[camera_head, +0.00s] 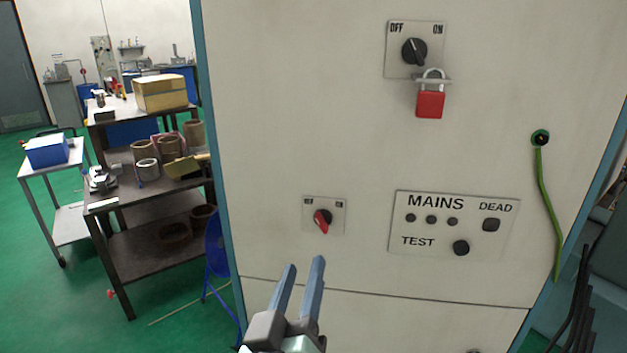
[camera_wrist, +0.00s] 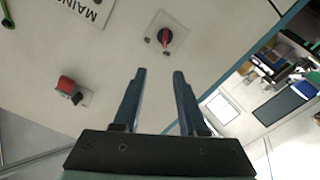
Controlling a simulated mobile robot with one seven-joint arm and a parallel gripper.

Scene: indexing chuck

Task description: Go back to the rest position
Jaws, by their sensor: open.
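My gripper (camera_head: 304,268) is open and empty in front of the lower part of a pale electrical cabinet (camera_head: 290,110). It also shows in the wrist view (camera_wrist: 160,72), with two blue-grey fingers spread apart. A small red rotary switch (camera_head: 322,221) on a square plate is just above the fingertips in the head view, apart from them. In the wrist view the red switch (camera_wrist: 165,38) lies beyond the fingertips. Another red-topped control (camera_wrist: 68,86) shows left of the fingers there.
The cabinet carries an OFF/ON switch (camera_head: 414,51), a red padlock (camera_head: 430,103), a MAINS test panel (camera_head: 453,225) and a green cable (camera_head: 545,200). A dark shelf unit (camera_head: 150,240) with parts and a cardboard box (camera_head: 160,93) stands at left. Green floor (camera_head: 40,300) is clear at lower left.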

